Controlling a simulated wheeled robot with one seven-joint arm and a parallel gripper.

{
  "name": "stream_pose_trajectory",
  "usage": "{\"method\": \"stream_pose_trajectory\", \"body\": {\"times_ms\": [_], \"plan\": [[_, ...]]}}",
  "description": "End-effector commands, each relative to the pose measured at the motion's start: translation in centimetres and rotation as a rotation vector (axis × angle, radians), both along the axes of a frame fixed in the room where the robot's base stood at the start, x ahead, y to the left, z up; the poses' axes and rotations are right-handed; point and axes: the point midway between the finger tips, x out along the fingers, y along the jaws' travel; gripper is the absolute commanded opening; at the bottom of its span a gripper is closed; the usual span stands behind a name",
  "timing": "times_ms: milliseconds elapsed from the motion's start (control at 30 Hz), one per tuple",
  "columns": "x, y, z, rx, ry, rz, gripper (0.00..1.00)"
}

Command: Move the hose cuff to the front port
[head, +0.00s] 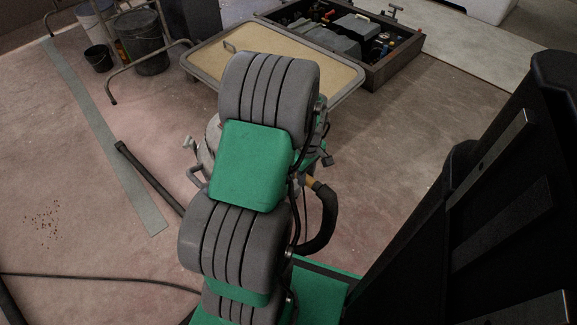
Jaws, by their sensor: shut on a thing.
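My own arm fills the middle of the head view and hides what lies below it. I cannot see my gripper's fingers or what is between them. A thick black hose (323,228) curves down just right of my arm, with a tan end piece (314,184) at its top. I cannot tell whether this is the hose cuff. A pale grey unit with pipe stubs (192,177) shows partly on the left of my arm. Which stub is the front port is not clear, and the rest of the unit is hidden.
A tan-topped panel with a grey rim (215,65) lies behind the arm. An open dark crate (388,72) of parts is behind it. Dark buckets (143,42) stand back left. A dark bar (150,178) and thin cable (100,279) are at left. Black structure blocks the right.

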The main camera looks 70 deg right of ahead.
Motion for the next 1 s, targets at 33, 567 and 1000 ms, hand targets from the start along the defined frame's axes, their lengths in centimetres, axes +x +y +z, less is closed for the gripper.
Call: {"method": "stream_pose_trajectory", "body": {"times_ms": [33, 567, 1000], "plan": [[-0.3, 0.1, 0.1, 0.0, 0.0, -0.001, 0.0], [-2.5, 0.9, 0.1, -0.001, 0.0, -0.001, 0.0], [-4.2, 1.6, 0.0, -0.001, 0.0, 0.0, 0.0]]}}
